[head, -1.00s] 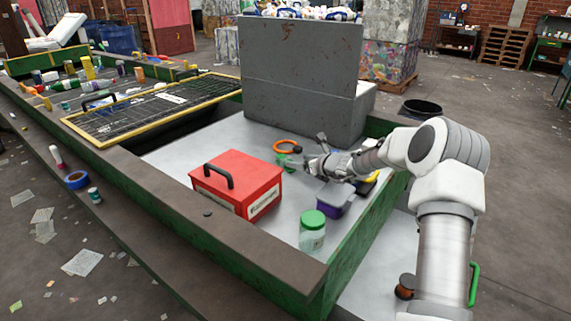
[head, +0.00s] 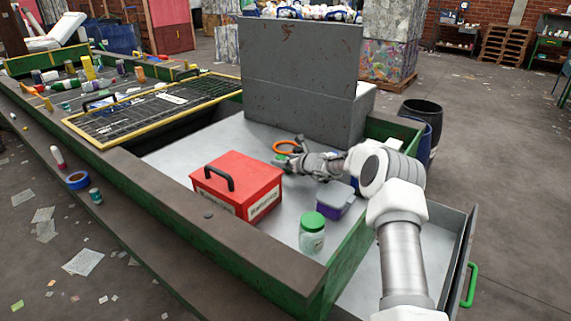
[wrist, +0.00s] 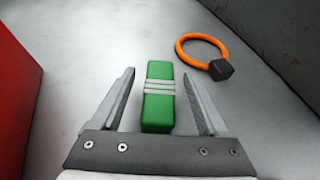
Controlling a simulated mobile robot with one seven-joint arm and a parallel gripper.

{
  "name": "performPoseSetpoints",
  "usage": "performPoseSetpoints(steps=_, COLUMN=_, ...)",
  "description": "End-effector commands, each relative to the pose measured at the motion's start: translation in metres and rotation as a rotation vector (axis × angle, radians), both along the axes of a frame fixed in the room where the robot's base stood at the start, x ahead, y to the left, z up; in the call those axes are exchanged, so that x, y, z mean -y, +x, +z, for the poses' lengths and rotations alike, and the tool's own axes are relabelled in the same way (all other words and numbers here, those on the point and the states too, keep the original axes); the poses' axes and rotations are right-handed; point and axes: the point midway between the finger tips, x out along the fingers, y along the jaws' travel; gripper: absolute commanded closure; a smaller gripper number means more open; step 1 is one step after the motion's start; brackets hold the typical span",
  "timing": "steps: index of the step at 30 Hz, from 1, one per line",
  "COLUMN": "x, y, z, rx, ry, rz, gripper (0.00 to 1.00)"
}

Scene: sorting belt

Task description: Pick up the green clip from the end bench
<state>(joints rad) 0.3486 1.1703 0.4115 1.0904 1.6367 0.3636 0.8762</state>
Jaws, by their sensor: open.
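The green clip (wrist: 158,108) is a small green block with pale bands across its middle. In the wrist view it lies on the bench between the two fingers of my gripper (wrist: 158,95), with a gap on each side. My gripper is open and empty. In the head view my gripper (head: 288,162) is low over the grey end bench (head: 170,155), just right of the red box, and the clip there is mostly hidden, with only a bit of green showing.
A red box (head: 236,185) with a black handle stands to the left. An orange ring (wrist: 205,52) with a dark block lies beyond the clip. A purple tub (head: 334,200) and a green-lidded jar (head: 312,232) stand nearer. A grey panel (head: 300,85) rises behind.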

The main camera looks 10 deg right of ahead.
Motion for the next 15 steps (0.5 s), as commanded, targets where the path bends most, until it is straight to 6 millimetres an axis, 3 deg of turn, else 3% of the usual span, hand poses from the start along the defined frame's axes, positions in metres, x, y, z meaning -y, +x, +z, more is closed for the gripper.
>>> performPoseSetpoints(steps=8, x=-0.0008, y=0.0013, z=-0.0003, rx=0.0, ry=0.0, rz=0.0, gripper=0.22)
performPoseSetpoints(steps=15, x=-0.0008, y=0.0012, z=-0.0003, rx=0.0, ry=0.0, rz=0.0, gripper=0.66)
